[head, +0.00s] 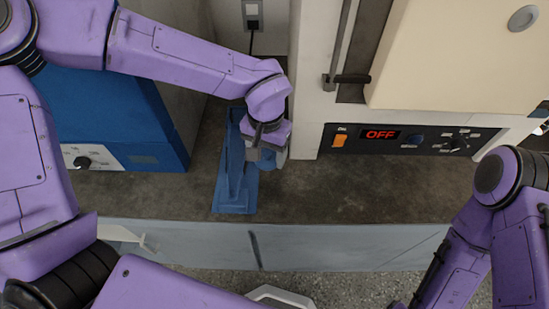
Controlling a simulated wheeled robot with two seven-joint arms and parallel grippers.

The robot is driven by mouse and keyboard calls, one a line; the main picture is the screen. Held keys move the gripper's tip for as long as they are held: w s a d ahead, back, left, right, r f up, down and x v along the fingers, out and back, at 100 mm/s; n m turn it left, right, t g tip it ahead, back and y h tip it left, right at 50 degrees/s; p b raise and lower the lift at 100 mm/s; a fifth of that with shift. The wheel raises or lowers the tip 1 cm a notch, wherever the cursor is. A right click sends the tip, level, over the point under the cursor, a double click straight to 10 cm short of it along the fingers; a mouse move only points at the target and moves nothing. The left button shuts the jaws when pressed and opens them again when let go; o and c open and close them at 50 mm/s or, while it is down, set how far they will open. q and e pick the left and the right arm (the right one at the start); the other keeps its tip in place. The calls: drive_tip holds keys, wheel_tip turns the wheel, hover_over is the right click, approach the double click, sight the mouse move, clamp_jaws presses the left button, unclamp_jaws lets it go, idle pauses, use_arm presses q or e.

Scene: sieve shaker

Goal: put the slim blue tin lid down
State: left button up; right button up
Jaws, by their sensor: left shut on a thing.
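My left gripper (266,152) is shut on a small blue piece, the slim blue tin lid (268,161), and points down over the worktop. The gripper hides much of the lid, so its full outline does not show. The lid is just right of a long blue stand (236,204). I cannot tell whether the lid touches the stand or the worktop. My right arm comes in at the lower right, and its gripper is not in view.
A blue machine (120,115) with a white knob panel stands at the left. A cream oven-like machine (440,60) with an OFF display (380,134) stands at the right. The dark worktop (350,190) is clear right of the gripper, up to its grey front edge (340,246).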

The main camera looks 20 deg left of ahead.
sight(273, 160)
use_arm(q)
drive_tip(key=shift+w+d+f, duration=0.15)
drive_tip(key=shift+w+f, duration=0.65)
drive_tip(key=shift+f, duration=0.15)
drive_tip(key=f, duration=0.2)
drive_tip(key=w+f, duration=0.1)
drive_tip(key=shift+d+f, duration=0.1)
drive_tip(key=shift+f, duration=0.55)
drive_tip(key=shift+f, duration=0.1)
drive_tip(key=o, duration=1)
